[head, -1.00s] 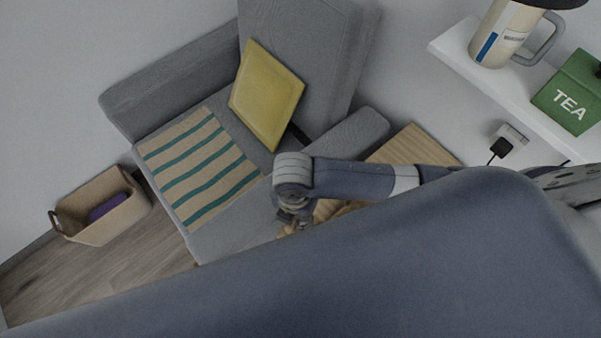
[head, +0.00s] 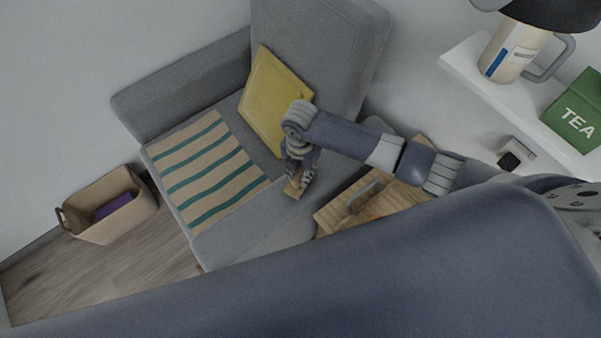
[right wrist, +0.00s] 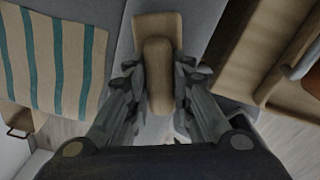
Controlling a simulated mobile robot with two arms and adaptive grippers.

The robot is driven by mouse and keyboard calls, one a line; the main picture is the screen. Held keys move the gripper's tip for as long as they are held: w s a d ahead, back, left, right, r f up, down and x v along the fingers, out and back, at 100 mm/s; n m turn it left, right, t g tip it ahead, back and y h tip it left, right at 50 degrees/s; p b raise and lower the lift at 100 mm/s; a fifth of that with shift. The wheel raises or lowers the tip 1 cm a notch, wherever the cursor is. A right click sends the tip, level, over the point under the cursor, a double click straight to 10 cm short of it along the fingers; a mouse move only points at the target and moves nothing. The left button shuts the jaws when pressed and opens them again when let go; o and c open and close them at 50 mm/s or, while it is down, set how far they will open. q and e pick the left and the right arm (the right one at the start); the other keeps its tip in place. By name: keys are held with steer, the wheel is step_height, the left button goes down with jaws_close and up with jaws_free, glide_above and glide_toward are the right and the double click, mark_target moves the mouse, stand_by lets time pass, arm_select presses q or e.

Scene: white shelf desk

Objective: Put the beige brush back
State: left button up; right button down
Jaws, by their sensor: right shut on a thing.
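My right gripper (head: 298,180) is shut on the beige brush (head: 293,189) and holds it over the front right part of the grey sofa. In the right wrist view the brush (right wrist: 158,75) sits between the fingers of the gripper (right wrist: 158,88), its wide block end pointing away from the wrist. My fingers hide part of its sides. My left gripper is not in view.
A wooden surface (head: 338,212) with a grey-handled thing on it stands right of the sofa (head: 181,90). A striped cloth (head: 205,170) and yellow cushion (head: 272,98) lie on the sofa. A basket (head: 100,228) with a purple thing stands on the floor, left. A white shelf (head: 468,72) is at right.

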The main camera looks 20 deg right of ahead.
mark_target(300, 172)
steer(key=shift+f, duration=0.7)
steer(key=shift+f, duration=0.2)
steer(key=c, duration=1.4)
jaws_free()
step_height(300, 172, up, 12)
steer(key=shift+r, duration=0.2)
steer(key=shift+p, duration=0.3)
